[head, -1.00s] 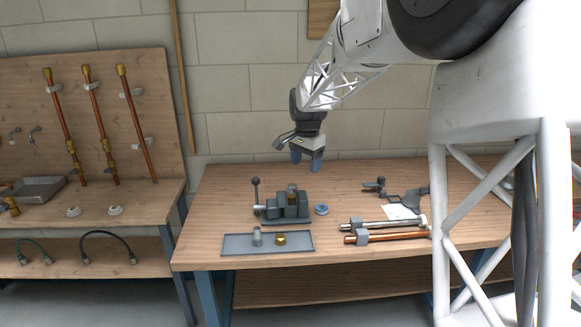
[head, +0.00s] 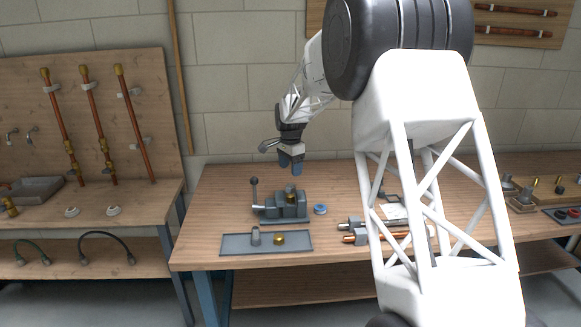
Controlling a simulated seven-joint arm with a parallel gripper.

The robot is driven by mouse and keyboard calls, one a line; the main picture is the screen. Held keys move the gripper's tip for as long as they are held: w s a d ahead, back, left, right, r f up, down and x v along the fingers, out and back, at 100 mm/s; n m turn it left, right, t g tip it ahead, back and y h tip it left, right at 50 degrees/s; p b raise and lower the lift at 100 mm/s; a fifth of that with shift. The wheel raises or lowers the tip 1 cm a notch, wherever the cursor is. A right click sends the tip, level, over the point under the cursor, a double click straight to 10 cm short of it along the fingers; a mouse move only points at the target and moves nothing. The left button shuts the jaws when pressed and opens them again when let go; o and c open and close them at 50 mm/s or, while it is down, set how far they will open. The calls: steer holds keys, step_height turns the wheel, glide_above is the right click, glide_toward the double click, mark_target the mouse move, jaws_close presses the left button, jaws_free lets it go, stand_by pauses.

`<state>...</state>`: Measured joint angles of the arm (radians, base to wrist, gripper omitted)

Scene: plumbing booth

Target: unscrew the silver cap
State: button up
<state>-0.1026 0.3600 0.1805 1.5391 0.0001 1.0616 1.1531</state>
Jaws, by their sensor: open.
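A grey vise (head: 268,210) with an upright ball-ended lever stands on the workbench (head: 215,200). A small fitting (head: 291,191) with a brassy and greyish look stands up at the vise's top; I cannot tell whether its top is the silver cap. A small silver cylindrical piece (head: 255,235) stands upright on the flat grey tray (head: 233,245) in front, left of a brass piece (head: 279,239).
A blue ring (head: 320,209) lies right of the vise. Pipes in clamps (head: 354,231) lie further right, partly behind my arm. A left bench (head: 130,205) holds upright copper pipes. Bare bench lies left of the vise.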

mark_target(291, 184)
steer(key=shift+f, duration=3.9)
steer(key=c, duration=1)
steer(key=n, duration=0.4)
steer(key=shift+r, duration=0.1)
steer(key=shift+n, duration=1)
